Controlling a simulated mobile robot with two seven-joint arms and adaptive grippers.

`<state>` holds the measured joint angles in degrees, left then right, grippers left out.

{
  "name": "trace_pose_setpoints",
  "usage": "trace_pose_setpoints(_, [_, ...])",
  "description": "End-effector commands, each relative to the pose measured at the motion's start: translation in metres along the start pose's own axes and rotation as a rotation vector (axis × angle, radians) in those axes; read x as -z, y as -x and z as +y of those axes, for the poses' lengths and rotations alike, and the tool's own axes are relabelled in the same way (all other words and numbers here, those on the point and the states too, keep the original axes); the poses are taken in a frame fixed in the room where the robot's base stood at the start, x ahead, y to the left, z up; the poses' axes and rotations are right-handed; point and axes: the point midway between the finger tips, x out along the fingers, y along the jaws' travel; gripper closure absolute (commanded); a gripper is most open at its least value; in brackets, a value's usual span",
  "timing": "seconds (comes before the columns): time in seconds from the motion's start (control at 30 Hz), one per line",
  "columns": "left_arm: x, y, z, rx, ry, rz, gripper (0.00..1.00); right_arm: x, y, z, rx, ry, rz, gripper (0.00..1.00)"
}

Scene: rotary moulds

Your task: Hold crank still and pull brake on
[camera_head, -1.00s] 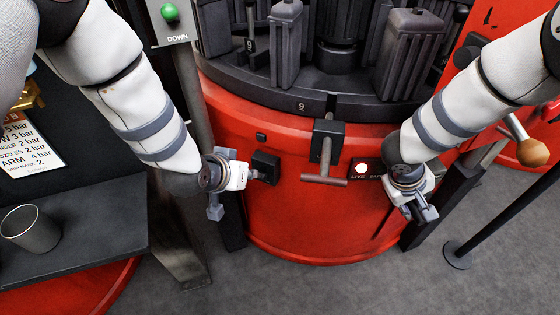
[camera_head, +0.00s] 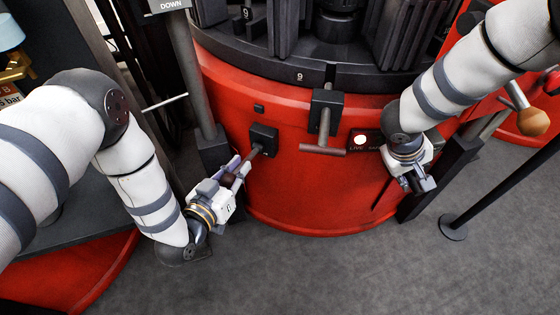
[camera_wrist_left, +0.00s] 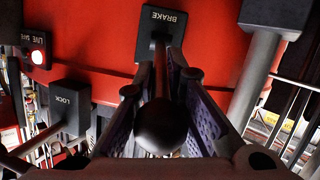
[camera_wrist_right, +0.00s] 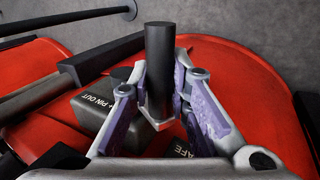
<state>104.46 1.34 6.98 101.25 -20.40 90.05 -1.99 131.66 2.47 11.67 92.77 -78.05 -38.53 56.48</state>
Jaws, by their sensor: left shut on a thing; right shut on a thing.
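The brake box (camera_head: 264,138) is on the red drum's front; the left wrist view shows its BRAKE label (camera_wrist_left: 163,20). A rod (camera_head: 253,153) comes out of it towards me, with a dark round knob (camera_wrist_left: 160,127) on its end. My left gripper (camera_head: 238,168) is shut on this brake lever, its fingers along both sides of the rod and knob. My right gripper (camera_head: 424,184) is at the drum's right side, shut on a black upright cylindrical handle (camera_wrist_right: 160,70), which I take for the crank's. The rest of the crank is hidden behind the gripper.
A T-handled lock (camera_head: 325,115) and a lit lamp (camera_head: 361,140) sit between my grippers. A post (camera_head: 192,80) stands left of the brake box. A wooden ball knob (camera_head: 531,122) and a black pole (camera_head: 490,190) are at the right. The floor in front is clear.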

Motion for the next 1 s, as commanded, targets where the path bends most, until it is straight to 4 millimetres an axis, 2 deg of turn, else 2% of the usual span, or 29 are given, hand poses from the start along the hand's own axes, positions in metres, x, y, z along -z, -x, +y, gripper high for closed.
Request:
trace_pose_setpoints(0.47, [-0.002,0.001,-0.003,0.005,-0.001,0.007,1.00,-0.002,-0.002,-0.001,0.000,0.000,-0.006,1.00])
trace_pose_setpoints(0.5, [-0.002,0.001,-0.003,0.005,-0.001,0.007,0.80,-0.002,-0.002,-0.001,0.000,0.000,-0.006,1.00])
trace_pose_setpoints(0.57, [-0.002,0.001,-0.003,0.005,-0.001,0.008,0.68,-0.002,-0.002,-0.001,0.000,0.000,-0.006,1.00])
trace_pose_setpoints(0.87, [-0.001,0.001,-0.001,0.001,0.000,0.009,0.68,-0.002,-0.002,-0.001,0.001,0.000,-0.006,1.00])
trace_pose_setpoints(1.0, [-0.003,0.021,-0.002,0.001,0.001,0.004,0.68,-0.002,-0.001,-0.001,0.001,0.000,-0.005,1.00])
